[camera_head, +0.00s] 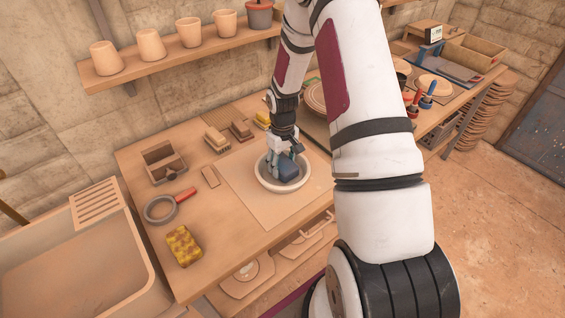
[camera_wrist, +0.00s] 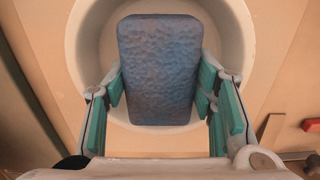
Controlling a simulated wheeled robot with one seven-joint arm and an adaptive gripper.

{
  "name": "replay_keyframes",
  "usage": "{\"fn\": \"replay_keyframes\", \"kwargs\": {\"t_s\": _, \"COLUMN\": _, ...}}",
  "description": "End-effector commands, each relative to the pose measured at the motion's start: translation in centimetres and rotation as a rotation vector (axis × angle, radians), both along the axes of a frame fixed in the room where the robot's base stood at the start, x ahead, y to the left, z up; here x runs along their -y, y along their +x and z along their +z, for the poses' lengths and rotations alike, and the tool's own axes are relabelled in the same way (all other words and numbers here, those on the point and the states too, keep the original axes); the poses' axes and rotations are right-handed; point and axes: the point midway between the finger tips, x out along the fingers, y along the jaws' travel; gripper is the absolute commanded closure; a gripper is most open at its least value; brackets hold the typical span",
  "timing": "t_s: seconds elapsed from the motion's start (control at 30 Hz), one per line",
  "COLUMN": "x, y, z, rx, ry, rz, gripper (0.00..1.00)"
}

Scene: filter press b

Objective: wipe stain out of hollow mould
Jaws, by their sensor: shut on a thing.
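The hollow mould (camera_head: 264,181) is a round, pale, bowl-like vessel on a light board in the middle of the workbench. My gripper (camera_head: 285,160) is over the mould, pointing down. It is shut on a blue sponge (camera_head: 289,172), which sits within the mould's rim. In the wrist view the sponge (camera_wrist: 160,65) fills the space between the teal finger pads, and the mould's rim (camera_wrist: 240,30) shows around it. I cannot tell whether the sponge touches the mould's floor. No stain shows; the sponge and my gripper cover much of the inside.
A yellow sponge (camera_head: 182,246), a red-handled round tool (camera_head: 162,209) and a wooden box (camera_head: 164,163) lie on the left of the bench. A sink (camera_head: 80,260) is at left; a shelf with pots (camera_head: 150,46) hangs above.

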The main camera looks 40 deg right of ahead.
Motion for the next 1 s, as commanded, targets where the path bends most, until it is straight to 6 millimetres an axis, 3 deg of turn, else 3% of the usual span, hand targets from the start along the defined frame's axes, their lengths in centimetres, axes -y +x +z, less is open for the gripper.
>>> {"fn": "replay_keyframes", "kwargs": {"t_s": 1.0, "x": 0.0, "y": 0.0, "z": -1.1, "rx": 0.000, "ry": 0.000, "rz": 0.000, "gripper": 0.71}}
